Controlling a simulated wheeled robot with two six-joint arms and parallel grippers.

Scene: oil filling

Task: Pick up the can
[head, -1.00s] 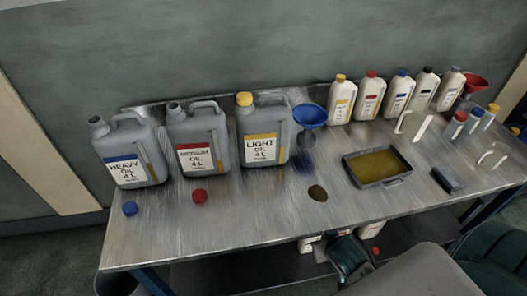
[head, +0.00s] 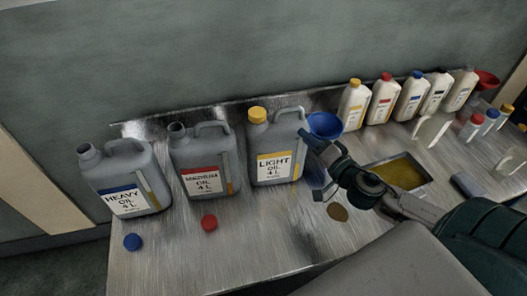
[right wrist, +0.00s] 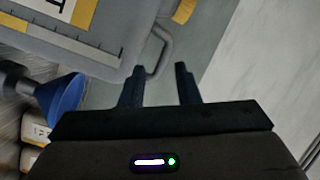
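Three grey cans stand upright on the metal table: HEAVY OIL (head: 127,180), open, with blue stripe; MEDIUM OIL (head: 204,163), open, with red stripe; and LIGHT OIL (head: 274,147), with a yellow cap (head: 257,115). My right gripper (head: 309,160) is just right of the LIGHT OIL can, by its right side. In the right wrist view its fingers (right wrist: 158,75) are apart and empty, and the can's handle (right wrist: 161,52) lies beyond them. That can (right wrist: 75,30) fills the upper left there. My left gripper is not in view.
A blue funnel (head: 325,124) is close behind my right gripper. Blue (head: 132,242) and red (head: 209,223) caps lie in front of the cans. An oil tray (head: 428,178) is partly hidden by my arm. Several white bottles (head: 384,98) stand at the back right.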

